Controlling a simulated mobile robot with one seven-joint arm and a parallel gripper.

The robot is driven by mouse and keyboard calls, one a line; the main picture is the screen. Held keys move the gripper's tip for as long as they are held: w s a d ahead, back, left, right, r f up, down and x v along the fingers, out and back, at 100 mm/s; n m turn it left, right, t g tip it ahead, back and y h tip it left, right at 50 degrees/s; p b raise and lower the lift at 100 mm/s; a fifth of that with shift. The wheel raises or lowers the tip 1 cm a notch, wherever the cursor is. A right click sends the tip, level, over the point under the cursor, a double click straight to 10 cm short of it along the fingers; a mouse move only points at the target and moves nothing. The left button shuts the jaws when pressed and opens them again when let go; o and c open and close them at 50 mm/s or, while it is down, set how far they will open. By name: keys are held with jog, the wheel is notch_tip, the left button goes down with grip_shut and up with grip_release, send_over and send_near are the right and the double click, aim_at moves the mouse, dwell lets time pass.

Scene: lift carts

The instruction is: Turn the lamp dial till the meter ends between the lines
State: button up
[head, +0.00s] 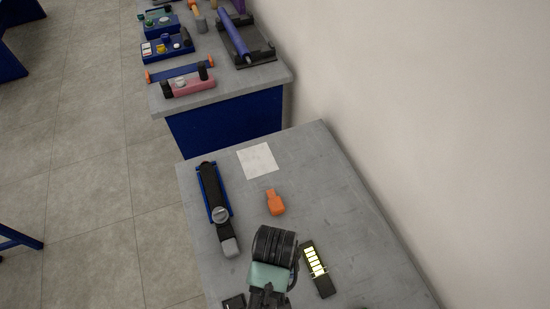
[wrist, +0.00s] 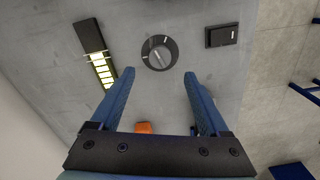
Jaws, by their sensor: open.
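The lamp dial (wrist: 159,52) is a round black knob with a pale mark across its top, seen in the wrist view. In the head view it is hidden behind my arm. My gripper (wrist: 159,75) is open, its two blue fingers spread with the dial just beyond the tips and roughly centred between them. No contact shows. The meter (wrist: 96,55) is a dark bar with several lit yellow-white segments, left of the dial. It also shows in the head view (head: 318,268), right of my arm.
A black switch box (wrist: 222,36) is right of the dial. An orange object (head: 275,202), a white sheet (head: 257,160) and a blue-and-black device (head: 211,186) lie farther up the grey table. A wall runs along the right.

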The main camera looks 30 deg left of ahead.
notch_tip(320, 180, up, 5)
jog(key=shift+r, duration=0.15)
dwell(0.5)
jog(key=w+r+m+t+y+b, duration=0.15)
jog(key=w+r+t, duration=0.55)
jog(key=w+r, duration=0.7)
jog(key=w+d+r+m+t, duration=0.1)
jog(key=w+r+t, duration=0.3)
jog(key=r, duration=0.4)
jog(key=w+d+r+m+t, duration=0.1)
jog(key=w+d+r+t, duration=0.15)
jog(key=w+r, duration=0.4)
jog(key=s+d+r+m+t+b, duration=0.15)
jog(key=r+t, duration=0.25)
jog(key=r, duration=0.6)
jog(key=s+d+r+t, duration=0.15)
jog(key=r+t, duration=0.25)
jog(key=r, duration=0.6)
jog(key=s+d+r+m+t+h, duration=0.1)
jog(key=s+d+r+m+t, duration=0.1)
jog(key=s+r+t, duration=0.4)
jog(key=s+d+r, duration=0.1)
jog(key=s+r, duration=0.3)
jog(key=r, duration=0.4)
jog(key=shift+s+r, duration=0.25)
jog(key=shift+s, duration=0.05)
